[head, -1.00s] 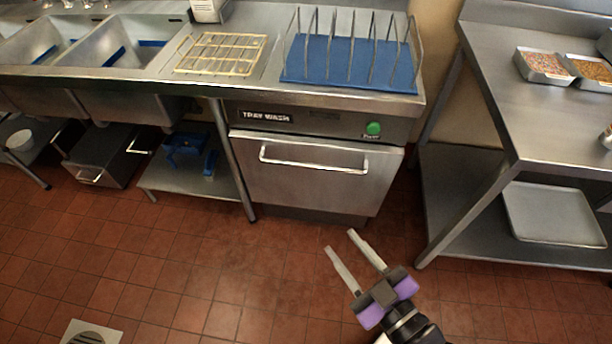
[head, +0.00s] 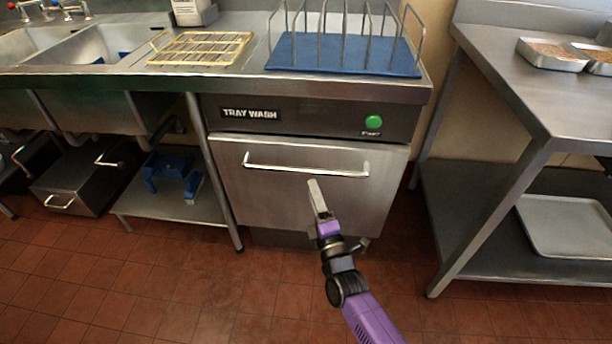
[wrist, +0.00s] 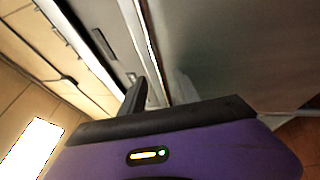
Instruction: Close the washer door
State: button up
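The tray washer (head: 315,118) stands under the counter at the centre of the head view. Its steel door (head: 270,200) is upright and looks close to flush with the front. A dark line runs along its top edge, and I cannot tell if it is fully shut. A bar handle (head: 305,172) crosses the door's upper part. My gripper (head: 318,192) is in front of the door, just below the handle, pointing up towards it. Only one finger shows clearly, so its opening is hidden. The wrist view shows a dark finger (wrist: 138,97) near a steel surface; contact is unclear.
A green start button (head: 373,122) is on the washer's panel. A blue rack (head: 345,55) and wire grid (head: 200,48) sit on the counter above. A steel table (head: 530,100) stands right, sinks left. Open red tile floor lies in front.

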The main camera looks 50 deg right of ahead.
aim_at(306, 170)
jog(key=shift+b+x, duration=0.6)
jog(key=shift+x, duration=3.3)
grip_shut()
